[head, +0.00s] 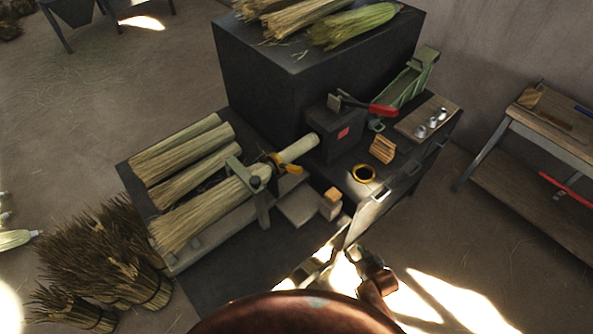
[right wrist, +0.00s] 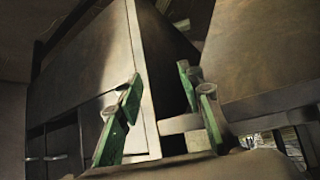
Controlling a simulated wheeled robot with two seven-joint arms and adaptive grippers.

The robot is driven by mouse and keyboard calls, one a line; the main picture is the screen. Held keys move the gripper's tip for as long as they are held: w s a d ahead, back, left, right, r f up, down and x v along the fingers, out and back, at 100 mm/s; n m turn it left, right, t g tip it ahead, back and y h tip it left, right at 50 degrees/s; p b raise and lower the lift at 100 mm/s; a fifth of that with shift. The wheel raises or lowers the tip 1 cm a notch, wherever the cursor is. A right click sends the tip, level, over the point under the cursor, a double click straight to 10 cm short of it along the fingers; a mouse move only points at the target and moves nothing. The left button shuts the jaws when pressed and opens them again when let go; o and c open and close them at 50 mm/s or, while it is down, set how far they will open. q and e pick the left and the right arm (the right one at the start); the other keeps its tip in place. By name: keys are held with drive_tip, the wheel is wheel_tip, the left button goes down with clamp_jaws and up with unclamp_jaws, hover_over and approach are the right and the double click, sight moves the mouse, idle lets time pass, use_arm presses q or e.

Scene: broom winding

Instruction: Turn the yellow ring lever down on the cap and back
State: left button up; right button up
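A broom with a pale handle (head: 298,149) lies in the machine, its straw head (head: 195,220) toward the lower left. Around the handle sits a dark collar with an orange-yellow lever (head: 292,169) pointing right. A yellow ring (head: 364,174) with a dark centre sits separately on the dark worktop to the right. My right gripper (head: 357,252) is in front of the machine, below the worktop edge and apart from lever and ring. In the right wrist view its green fingers (right wrist: 165,115) stand apart with nothing between them. My left gripper is not seen.
A grey-green clamp frame (head: 236,165) stands beside the collar. A red-handled lever (head: 383,110), a wooden block (head: 382,149) and a board with metal pieces (head: 428,119) are on the machine. Straw bundles (head: 105,255) stand at left; a wooden bench (head: 545,140) is at right.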

drive_tip(key=w+a+r+t+y, duration=0.1)
drive_tip(key=w+a+r, duration=0.1)
drive_tip(key=r, duration=0.3)
drive_tip(key=w+a+r+t+y, duration=0.1)
drive_tip(key=w+a+r, duration=0.15)
drive_tip(key=r, duration=0.35)
drive_tip(key=n+t+y+b, duration=0.2)
drive_tip(key=n+t+y, duration=0.1)
drive_tip(key=n+y, duration=0.3)
approach(293, 166)
drive_tip(key=m, duration=0.1)
drive_tip(key=shift+y, duration=0.4)
drive_tip(key=x, duration=0.8)
drive_tip(key=shift+d+f+b, duration=0.1)
drive_tip(key=shift+b, duration=0.25)
drive_tip(key=shift+w+a, duration=0.3)
drive_tip(key=shift+w, duration=0.1)
clamp_jaws()
